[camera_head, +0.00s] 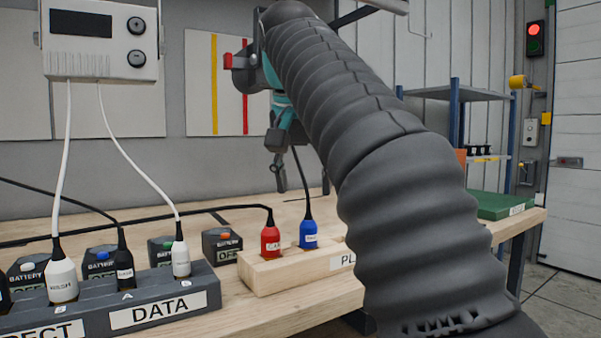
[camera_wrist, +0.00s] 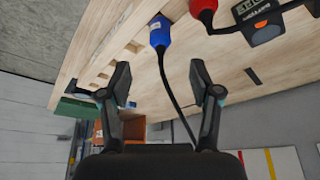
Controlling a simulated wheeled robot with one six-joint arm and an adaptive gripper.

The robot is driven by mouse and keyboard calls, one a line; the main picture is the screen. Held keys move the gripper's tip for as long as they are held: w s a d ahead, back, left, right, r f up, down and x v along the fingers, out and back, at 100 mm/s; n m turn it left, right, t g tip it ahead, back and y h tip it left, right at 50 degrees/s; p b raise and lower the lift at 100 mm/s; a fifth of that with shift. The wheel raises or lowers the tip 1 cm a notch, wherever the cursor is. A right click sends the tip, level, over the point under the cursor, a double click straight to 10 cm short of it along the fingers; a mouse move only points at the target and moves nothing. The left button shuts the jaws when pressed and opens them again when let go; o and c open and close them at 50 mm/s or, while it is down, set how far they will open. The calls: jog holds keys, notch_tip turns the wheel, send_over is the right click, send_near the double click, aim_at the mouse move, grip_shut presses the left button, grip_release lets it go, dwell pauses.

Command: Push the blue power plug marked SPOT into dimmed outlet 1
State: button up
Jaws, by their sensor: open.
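The blue plug (camera_head: 309,234) stands upright in a pale wooden block (camera_head: 262,276), with a white tag too small to read surely. Its black cable rises toward my gripper (camera_head: 280,150), which hangs above and behind it. In the wrist view my gripper (camera_wrist: 160,80) is open and empty, its fingers wide apart. The blue plug (camera_wrist: 161,33) is beyond the fingertips, and its cable passes between the fingers. I cannot identify dimmed outlet 1; a dark grey outlet strip labelled DATA (camera_head: 205,272) at the left holds several plugs.
A red plug (camera_head: 270,240) stands left of the blue one in the same block. Battery boxes (camera_head: 221,246) marked OFF sit behind the strip. A white wall unit (camera_head: 101,40) hangs above, with cables down to plugs. A green case (camera_head: 500,205) lies at the bench's right end.

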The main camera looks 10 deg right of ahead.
aim_at(307, 221)
jog(key=b+x, duration=0.3)
jog(key=x, duration=0.7)
jog(key=shift+w+f+b, duration=0.1)
jog(key=shift+f+b, duration=0.2)
jog(key=shift+b, duration=0.05)
grip_shut()
jog(key=c, duration=0.7)
grip_release()
grip_shut()
jog(key=shift+r+p, duration=2.55)
jog(key=shift+p, duration=0.25)
jog(key=shift+d, duration=0.1)
